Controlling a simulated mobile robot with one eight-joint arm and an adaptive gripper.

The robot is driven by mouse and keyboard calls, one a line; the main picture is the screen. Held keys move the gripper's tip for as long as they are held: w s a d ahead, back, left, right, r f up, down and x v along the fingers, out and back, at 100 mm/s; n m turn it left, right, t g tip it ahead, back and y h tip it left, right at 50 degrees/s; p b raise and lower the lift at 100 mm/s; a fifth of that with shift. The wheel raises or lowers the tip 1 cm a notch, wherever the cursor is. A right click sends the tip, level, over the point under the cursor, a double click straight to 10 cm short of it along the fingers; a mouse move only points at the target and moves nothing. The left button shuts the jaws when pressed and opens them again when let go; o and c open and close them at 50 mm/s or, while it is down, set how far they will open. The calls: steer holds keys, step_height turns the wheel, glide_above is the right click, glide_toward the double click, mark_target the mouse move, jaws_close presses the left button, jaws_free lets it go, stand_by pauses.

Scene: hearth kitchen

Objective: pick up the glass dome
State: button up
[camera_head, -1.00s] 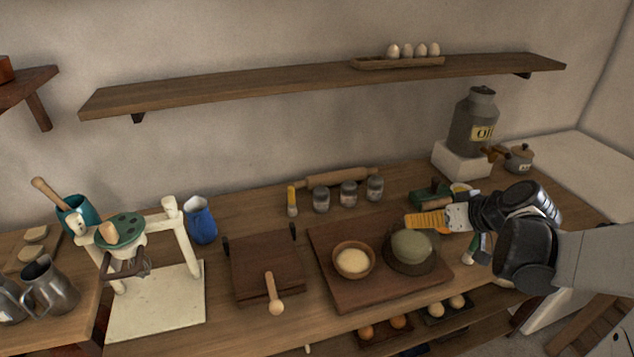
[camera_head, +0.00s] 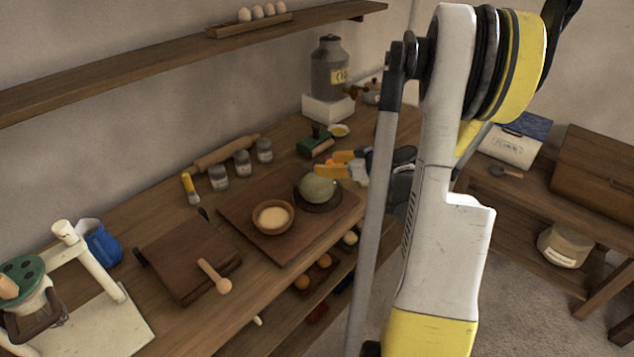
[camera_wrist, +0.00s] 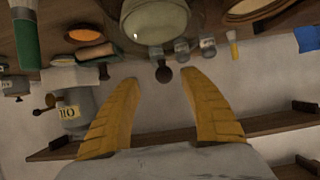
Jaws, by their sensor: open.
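The glass dome (camera_head: 319,186), rounded and greenish, sits on a dark round plate (camera_head: 334,204) on the brown board. In the wrist view the dome (camera_wrist: 156,20) is at the top centre, cut by the edge. My gripper (camera_head: 335,166) has yellow fingers just behind and right of the dome. In the wrist view its fingers (camera_wrist: 158,78) are spread wide with nothing held between them, and the dome lies beyond the tips. I cannot tell whether a finger touches it.
A bowl of grain (camera_head: 273,217) stands left of the dome on the board (camera_head: 290,252). A green-ended tool (camera_head: 315,142) and an oil can (camera_head: 329,68) are further back. The wall shelf (camera_head: 160,55) runs above.

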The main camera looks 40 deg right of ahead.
mark_target(321, 163)
steer(key=x, duration=0.1)
steer(key=b+x, duration=0.1)
steer(key=x, duration=0.2)
steer(key=shift+w+a+f, duration=0.2)
steer(key=shift+w+a, duration=0.05)
steer(key=shift+a, duration=0.15)
steer(key=shift+r, duration=0.1)
jaws_close()
steer(key=shift+r, duration=0.1)
